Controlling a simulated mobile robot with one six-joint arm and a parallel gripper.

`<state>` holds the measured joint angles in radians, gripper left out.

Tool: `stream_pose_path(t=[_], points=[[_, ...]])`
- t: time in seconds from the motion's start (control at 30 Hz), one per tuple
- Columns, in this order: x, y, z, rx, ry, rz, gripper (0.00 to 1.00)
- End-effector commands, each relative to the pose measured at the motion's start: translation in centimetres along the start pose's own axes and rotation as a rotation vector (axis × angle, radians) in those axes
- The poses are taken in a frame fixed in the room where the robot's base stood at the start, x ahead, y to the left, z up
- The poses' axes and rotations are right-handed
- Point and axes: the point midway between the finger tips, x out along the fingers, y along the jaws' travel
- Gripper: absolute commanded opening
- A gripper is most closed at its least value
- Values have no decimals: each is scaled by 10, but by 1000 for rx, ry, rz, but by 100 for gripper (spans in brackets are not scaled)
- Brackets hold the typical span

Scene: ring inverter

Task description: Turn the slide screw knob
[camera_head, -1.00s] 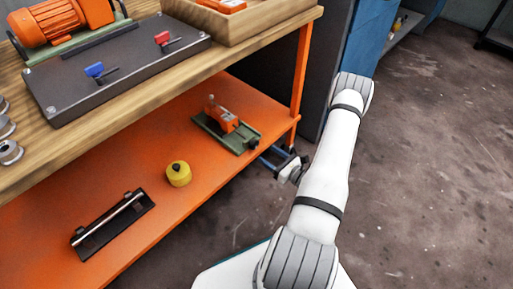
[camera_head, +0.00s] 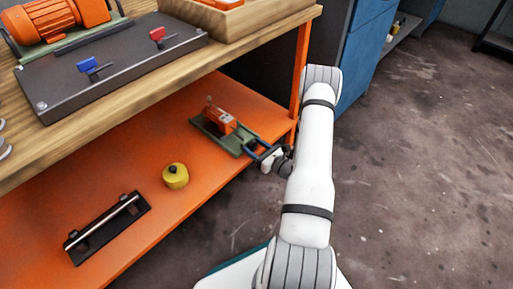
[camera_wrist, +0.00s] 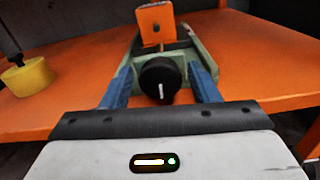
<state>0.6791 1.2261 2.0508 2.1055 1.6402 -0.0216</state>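The slide screw unit is a green base (camera_head: 241,145) with an orange block (camera_head: 220,121), on the orange lower shelf. In the wrist view its black round knob (camera_wrist: 160,74) with a white mark faces me, in front of the orange block (camera_wrist: 156,24). My gripper (camera_wrist: 160,72) is open, with one blue finger on each side of the knob. A gap shows between the knob and each finger. In the head view my gripper (camera_head: 252,150) is at the near right end of the unit, and the knob cannot be made out there.
A yellow round thing (camera_head: 175,176) and a black holder with a silver bar (camera_head: 107,228) lie left of the unit on the shelf (camera_head: 150,258). An orange post (camera_head: 301,70) of the workbench stands close to my arm. Open floor lies to the right.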

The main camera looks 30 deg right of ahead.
Motion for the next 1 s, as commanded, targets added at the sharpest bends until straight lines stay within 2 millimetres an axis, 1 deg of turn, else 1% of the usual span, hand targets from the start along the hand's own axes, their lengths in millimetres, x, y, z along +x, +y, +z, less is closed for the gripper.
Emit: stream_pose_path(t=[0.03,0.4,0.47,0.77,1.0], points=[[0,0,0,0,0,0,51],[-1,0,0,0,0,-1,21],[-1,0,0,0,0,-1,17],[-1,-1,1,52,0,-2,17],[-1,-1,2,201,0,-2,17]])
